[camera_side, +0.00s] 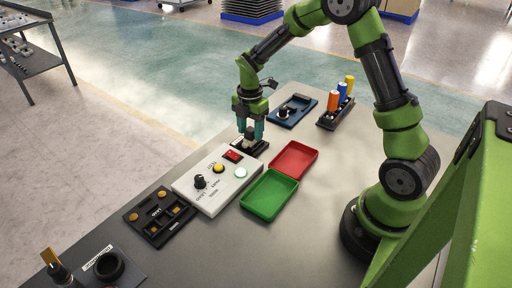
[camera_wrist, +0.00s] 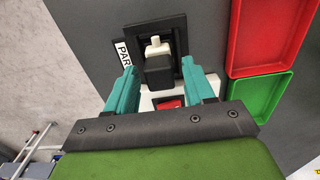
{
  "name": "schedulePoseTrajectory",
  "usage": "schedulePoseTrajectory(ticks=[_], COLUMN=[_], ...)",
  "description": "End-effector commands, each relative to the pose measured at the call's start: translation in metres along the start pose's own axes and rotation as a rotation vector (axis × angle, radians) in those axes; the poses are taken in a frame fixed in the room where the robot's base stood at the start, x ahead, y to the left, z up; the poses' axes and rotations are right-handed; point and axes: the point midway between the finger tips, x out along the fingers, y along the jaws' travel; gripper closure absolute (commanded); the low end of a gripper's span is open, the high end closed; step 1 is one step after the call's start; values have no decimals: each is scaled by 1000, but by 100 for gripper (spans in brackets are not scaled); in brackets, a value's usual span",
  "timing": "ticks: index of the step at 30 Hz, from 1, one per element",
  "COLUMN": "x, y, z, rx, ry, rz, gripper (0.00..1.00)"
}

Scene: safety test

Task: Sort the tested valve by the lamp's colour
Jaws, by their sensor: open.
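The valve, a black block with a white top (camera_wrist: 158,68), sits in a black square holder (camera_wrist: 183,35) in the wrist view. In the side view the holder (camera_side: 263,147) is at the far end of the white test box (camera_side: 212,197), and the valve is mostly hidden by my fingers. My gripper (camera_side: 251,130) points down over it, open, with one teal finger on each side; no grip shows. The box's round lamp (camera_side: 240,172) looks pale green. A red tray (camera_side: 293,160) and a green tray (camera_side: 268,195) lie to the box's right.
The box also carries a black knob (camera_side: 199,181), a yellow button (camera_side: 218,168) and a red switch (camera_side: 233,156). A black parts tray (camera_side: 158,215) lies at left. A blue fixture (camera_side: 292,110) and a rack of coloured cylinders (camera_side: 336,113) stand behind. Bare table lies right of the trays.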

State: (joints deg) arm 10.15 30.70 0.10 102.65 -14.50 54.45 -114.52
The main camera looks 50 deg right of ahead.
Motion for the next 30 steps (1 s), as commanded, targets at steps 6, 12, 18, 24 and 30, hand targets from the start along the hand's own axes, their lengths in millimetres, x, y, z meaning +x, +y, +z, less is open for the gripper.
schedulePoseTrajectory(ticks=[6, 12, 18, 24, 30], x=[0, 0, -4, -20, -37], y=[0, 0, 0, 0, 1], z=[0, 0, 0, 1, 1], rx=[1, 1, 1, 2, 1], ry=[0, 0, 0, 0, 0], rz=[0, 0, 1, 2, 3], gripper=[64, 94, 100, 100, 100])
